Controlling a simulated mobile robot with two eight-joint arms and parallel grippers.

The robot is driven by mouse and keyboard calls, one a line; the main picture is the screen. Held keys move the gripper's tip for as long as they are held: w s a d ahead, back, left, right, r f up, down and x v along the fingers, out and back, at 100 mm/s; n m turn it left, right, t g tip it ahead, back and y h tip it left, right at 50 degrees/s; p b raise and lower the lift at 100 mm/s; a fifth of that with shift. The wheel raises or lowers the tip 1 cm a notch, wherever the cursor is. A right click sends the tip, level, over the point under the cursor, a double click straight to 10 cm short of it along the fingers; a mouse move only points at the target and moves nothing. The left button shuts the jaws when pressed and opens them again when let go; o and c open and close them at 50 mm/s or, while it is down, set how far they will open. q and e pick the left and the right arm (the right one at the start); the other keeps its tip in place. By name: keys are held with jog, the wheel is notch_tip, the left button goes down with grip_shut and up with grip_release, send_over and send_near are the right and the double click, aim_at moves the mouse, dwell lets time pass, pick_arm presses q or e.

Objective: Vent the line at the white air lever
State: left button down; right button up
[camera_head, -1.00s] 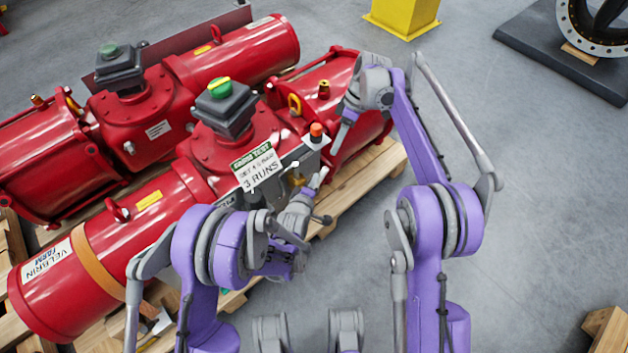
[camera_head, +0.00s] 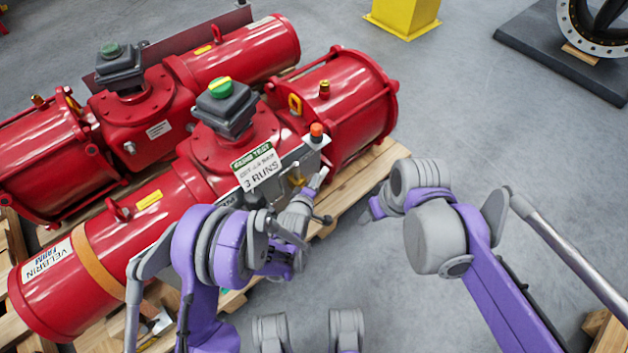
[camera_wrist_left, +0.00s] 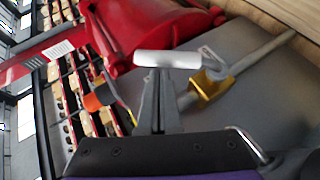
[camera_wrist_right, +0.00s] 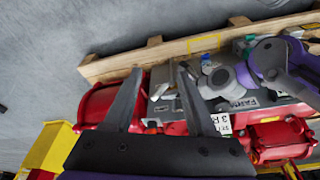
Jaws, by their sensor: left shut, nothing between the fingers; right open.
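The white air lever (camera_wrist_left: 167,59) lies crosswise just beyond my left fingertips in the left wrist view. A brass valve body (camera_wrist_left: 208,88) sits beside it, on a pipe along a grey panel. My left gripper (camera_wrist_left: 158,85) is shut and empty, its tips close to the lever; I cannot tell whether they touch. In the head view my left gripper (camera_head: 318,180) is at the panel on the front red actuator (camera_head: 200,150). My right gripper (camera_wrist_right: 158,70) is open and empty, apart from the actuator; in the head view it is at the right (camera_head: 372,208).
A sign reading "3 RUNS" (camera_head: 257,167) and an orange-topped button (camera_head: 316,131) are by the panel. A second red actuator (camera_head: 150,115) stands behind. A wooden pallet (camera_head: 365,180) edges the work area. A yellow post (camera_head: 402,15) stands beyond open floor.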

pick_arm(q)
jog(key=shift+w+d+g+p, duration=0.15)
jog(key=shift+d+g+p, duration=0.15)
jog(key=shift+p, duration=0.5)
pick_arm(e)
jog(key=s+d+f+m+t, duration=0.1)
jog(key=s+f+m, duration=0.2)
jog(key=s, duration=0.8)
jog(key=shift+d+f+t+h, duration=0.2)
jog(key=shift+f+t+h, duration=0.2)
jog(key=shift+f, duration=0.3)
pick_arm(q)
jog(key=shift+y+p, duration=0.3)
jog(key=shift+y, duration=0.1)
pick_arm(e)
jog(key=shift+r, duration=0.25)
